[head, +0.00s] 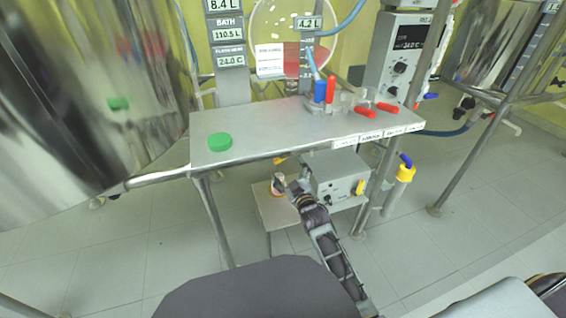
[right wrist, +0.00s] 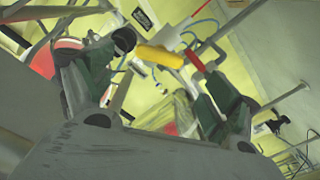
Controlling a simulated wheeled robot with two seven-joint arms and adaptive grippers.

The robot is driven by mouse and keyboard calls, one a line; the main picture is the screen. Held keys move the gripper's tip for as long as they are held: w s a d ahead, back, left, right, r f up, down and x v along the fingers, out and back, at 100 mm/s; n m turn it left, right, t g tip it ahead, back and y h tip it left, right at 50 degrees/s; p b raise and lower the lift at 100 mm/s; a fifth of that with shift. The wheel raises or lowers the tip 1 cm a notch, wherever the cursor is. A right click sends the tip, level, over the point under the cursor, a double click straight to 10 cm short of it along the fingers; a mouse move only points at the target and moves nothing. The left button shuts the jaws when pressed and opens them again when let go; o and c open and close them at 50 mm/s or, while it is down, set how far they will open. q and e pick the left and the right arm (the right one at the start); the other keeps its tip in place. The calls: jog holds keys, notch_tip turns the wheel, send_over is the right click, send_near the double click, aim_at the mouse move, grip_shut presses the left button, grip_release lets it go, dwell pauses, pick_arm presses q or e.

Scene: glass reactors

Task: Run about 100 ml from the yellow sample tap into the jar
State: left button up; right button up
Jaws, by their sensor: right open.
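The yellow tap handle (right wrist: 158,55) shows in the right wrist view beyond and between my fingertips, apart from them as far as I can tell. In the head view a small yellow part (head: 279,160) shows under the bench's front edge, probably the same tap. A small jar (head: 277,182) stands on a low stand under the bench, partly hidden by my gripper. My right gripper (head: 287,187) is open, beside the jar at its right; its fingers (right wrist: 155,72) spread wide in the wrist view. The tap's outlet and the jar's contents are not clear. My left gripper is out of view.
A green lid (head: 220,142) lies on the steel bench (head: 265,128). A grey control box (head: 335,175) hangs just right of my gripper under the bench. The low stand (head: 275,212) is small. Red-handled valves (head: 365,112) sit on the bench's right side.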

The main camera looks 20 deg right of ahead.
aim_at(283, 160)
jog(key=shift+w+a+b, duration=0.1)
jog(key=shift+w+b, duration=1.25)
jog(key=shift+w, duration=2.25)
jog(key=c, duration=1)
